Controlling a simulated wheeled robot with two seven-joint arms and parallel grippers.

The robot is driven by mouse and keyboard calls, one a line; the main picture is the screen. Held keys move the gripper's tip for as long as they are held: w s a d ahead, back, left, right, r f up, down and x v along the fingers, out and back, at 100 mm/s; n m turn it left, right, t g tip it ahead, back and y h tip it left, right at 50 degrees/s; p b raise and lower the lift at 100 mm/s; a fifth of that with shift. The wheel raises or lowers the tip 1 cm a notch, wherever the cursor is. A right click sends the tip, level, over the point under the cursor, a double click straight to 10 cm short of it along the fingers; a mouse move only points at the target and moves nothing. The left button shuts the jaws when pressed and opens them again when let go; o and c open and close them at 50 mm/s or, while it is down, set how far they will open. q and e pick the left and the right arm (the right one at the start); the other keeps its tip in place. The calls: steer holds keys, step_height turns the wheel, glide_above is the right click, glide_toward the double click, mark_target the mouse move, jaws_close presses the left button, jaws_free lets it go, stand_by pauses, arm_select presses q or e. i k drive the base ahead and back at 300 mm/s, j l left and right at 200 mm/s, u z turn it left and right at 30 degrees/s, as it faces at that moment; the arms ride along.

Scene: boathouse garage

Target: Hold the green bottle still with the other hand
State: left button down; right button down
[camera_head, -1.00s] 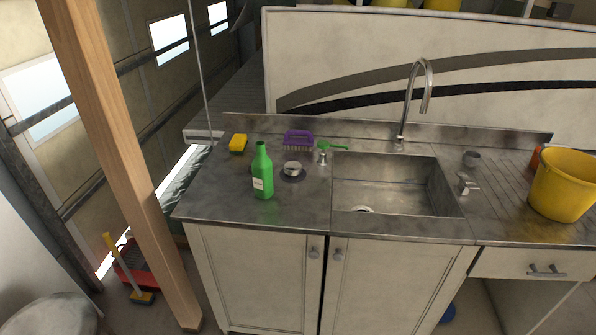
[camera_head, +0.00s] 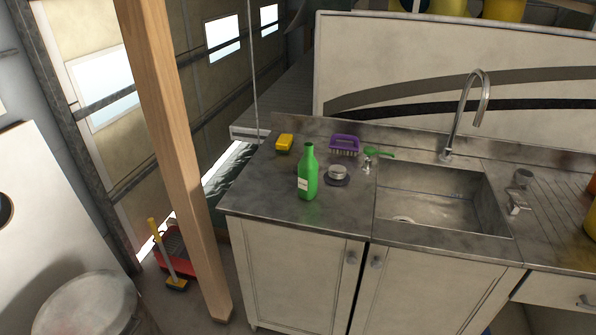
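The green bottle (camera_head: 308,178) stands upright on the left part of the metal sink counter (camera_head: 262,196), near its front edge. It has a pale label low on its side. Neither of my grippers shows in the head view, and nothing touches the bottle.
A round metal piece (camera_head: 338,174) sits just right of the bottle. A yellow sponge (camera_head: 284,142), a purple brush (camera_head: 345,144) and a green-handled item (camera_head: 376,153) lie behind it. The sink basin (camera_head: 440,190) is to the right. A wooden post (camera_head: 178,150) stands left of the counter.

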mark_target(308, 166)
steer(key=k+l+u, duration=0.1)
steer(key=l+u, duration=0.15)
steer(key=l, duration=0.2)
steer(key=k+l+u, duration=0.1)
steer(key=l+u, duration=0.15)
steer(key=l, duration=0.15)
steer(key=k+l+u, duration=0.2)
steer(key=l, duration=0.2)
